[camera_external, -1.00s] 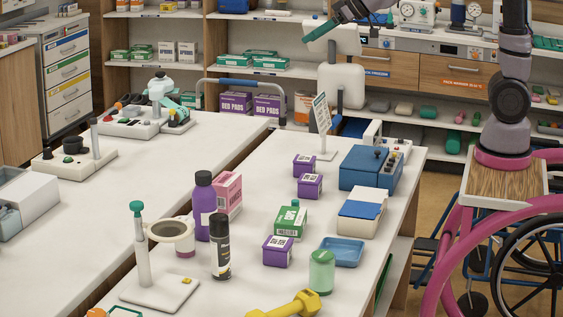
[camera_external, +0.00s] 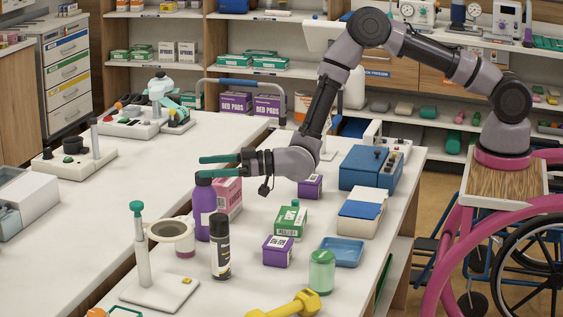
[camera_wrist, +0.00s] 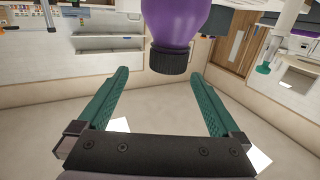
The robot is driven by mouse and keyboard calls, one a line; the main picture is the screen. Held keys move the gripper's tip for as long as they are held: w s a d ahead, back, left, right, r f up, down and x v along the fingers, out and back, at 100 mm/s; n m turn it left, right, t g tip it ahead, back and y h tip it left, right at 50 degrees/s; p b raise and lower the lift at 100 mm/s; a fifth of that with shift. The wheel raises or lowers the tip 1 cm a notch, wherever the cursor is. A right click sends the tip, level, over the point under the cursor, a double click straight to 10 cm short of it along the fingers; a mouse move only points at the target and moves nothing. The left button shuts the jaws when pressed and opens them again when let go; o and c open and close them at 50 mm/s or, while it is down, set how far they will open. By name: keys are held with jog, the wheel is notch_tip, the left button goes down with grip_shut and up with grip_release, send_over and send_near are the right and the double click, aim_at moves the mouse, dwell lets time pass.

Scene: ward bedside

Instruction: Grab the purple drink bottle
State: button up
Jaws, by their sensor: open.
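The purple drink bottle (camera_external: 203,212) with a dark cap stands upright on the white table, beside a black spray can (camera_external: 220,248) and a pink box (camera_external: 228,194). In the wrist view the purple bottle (camera_wrist: 176,22) appears at the top centre, cap towards me, beyond the fingertips. My gripper (camera_external: 219,167) is above the table at the bottle's cap height, its green fingers pointing left. In the wrist view my gripper (camera_wrist: 160,85) is open with nothing between its fingers.
A stand with a ring and cup (camera_external: 173,231) is left of the bottle. Purple boxes (camera_external: 278,251), a green box (camera_external: 291,221), a green jar (camera_external: 321,270), a blue tray (camera_external: 342,252) and a yellow dumbbell (camera_external: 287,305) lie to the right and front.

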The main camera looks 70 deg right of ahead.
aim_at(213, 201)
jog(key=shift+s+a+f, duration=0.15)
jog(key=shift+a+f, duration=0.05)
jog(key=shift+f, duration=0.35)
jog(key=shift+s+a+f, duration=0.1)
jog(key=shift+a+f, duration=0.05)
jog(key=shift+f, duration=0.35)
notch_tip(213, 201, down, 6)
jog(key=shift+f, duration=0.55)
jog(key=x, duration=0.5)
jog(key=shift+r, duration=0.3)
jog(key=shift+r, duration=0.1)
jog(key=c, duration=1.6)
